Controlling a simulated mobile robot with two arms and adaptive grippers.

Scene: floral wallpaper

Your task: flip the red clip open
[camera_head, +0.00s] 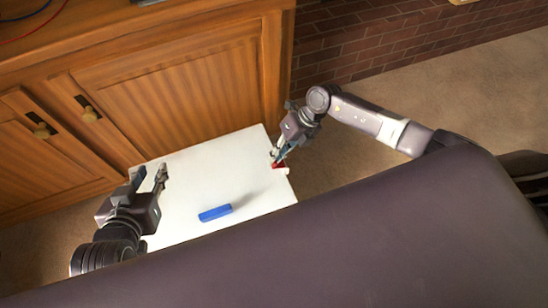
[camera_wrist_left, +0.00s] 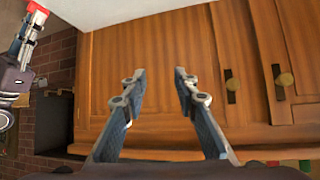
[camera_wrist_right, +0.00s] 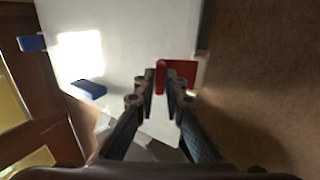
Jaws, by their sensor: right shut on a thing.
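The red clip (camera_head: 279,165) is at the right edge of the white tabletop. In the right wrist view, an upright red strip of the clip (camera_wrist_right: 160,76) stands between my right fingertips, and a flat red part lies just beside it. My right gripper (camera_head: 278,157) is shut on the red clip; its fingers hide part of it. Red also shows at its tip in the left wrist view (camera_wrist_left: 38,8). My left gripper (camera_head: 151,176) is open and empty over the table's left side; its spread fingers show in its own view (camera_wrist_left: 160,72).
A blue block (camera_head: 215,213) lies on the white table (camera_head: 200,180), near the edge close to my body. Two blue pieces (camera_wrist_right: 88,89) show in the right wrist view. A wooden cabinet (camera_head: 190,85) stands behind the table. The table's middle is clear.

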